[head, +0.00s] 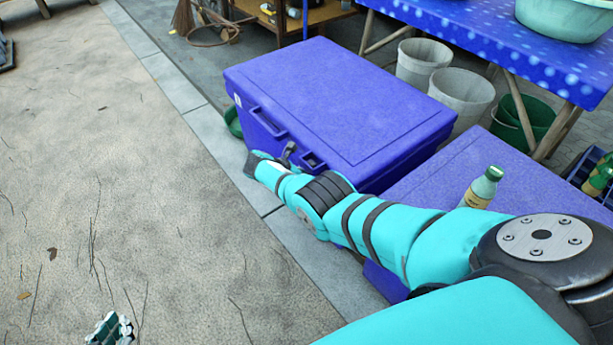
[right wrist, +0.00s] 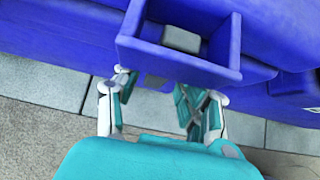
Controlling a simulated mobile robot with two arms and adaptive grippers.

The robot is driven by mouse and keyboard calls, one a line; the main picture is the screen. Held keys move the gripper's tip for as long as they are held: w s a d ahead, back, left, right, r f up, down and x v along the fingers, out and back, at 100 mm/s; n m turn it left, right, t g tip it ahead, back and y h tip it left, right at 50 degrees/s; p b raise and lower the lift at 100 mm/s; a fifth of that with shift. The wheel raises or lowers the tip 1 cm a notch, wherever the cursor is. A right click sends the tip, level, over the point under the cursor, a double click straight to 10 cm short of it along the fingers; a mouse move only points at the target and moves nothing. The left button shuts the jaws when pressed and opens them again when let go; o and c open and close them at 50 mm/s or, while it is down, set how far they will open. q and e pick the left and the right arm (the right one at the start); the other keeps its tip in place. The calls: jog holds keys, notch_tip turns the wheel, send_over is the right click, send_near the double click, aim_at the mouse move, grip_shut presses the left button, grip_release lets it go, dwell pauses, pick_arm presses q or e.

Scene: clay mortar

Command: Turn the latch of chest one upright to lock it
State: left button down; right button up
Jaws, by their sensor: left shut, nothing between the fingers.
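A large blue-purple chest (head: 335,95) stands with its lid closed at the upper middle; I cannot tell which chest is chest one. In the right wrist view, a box-shaped blue housing (right wrist: 235,50) on the chest front holds a small grey block (right wrist: 181,39), perhaps the latch. My right gripper (head: 270,158) is at the chest's front, by a dark recess (head: 314,161). My left gripper (head: 110,329) is shut and empty over the ground at the bottom left.
A second blue chest (head: 535,190) stands at the right, with a green bottle (head: 482,187) on it, partly behind my right arm. Pale buckets (head: 461,95) and a blue-covered table (head: 470,35) are behind.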

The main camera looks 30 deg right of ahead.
jog(key=shift+o, duration=0.2)
jog(key=shift+r, duration=0.1)
jog(key=v, duration=1.2)
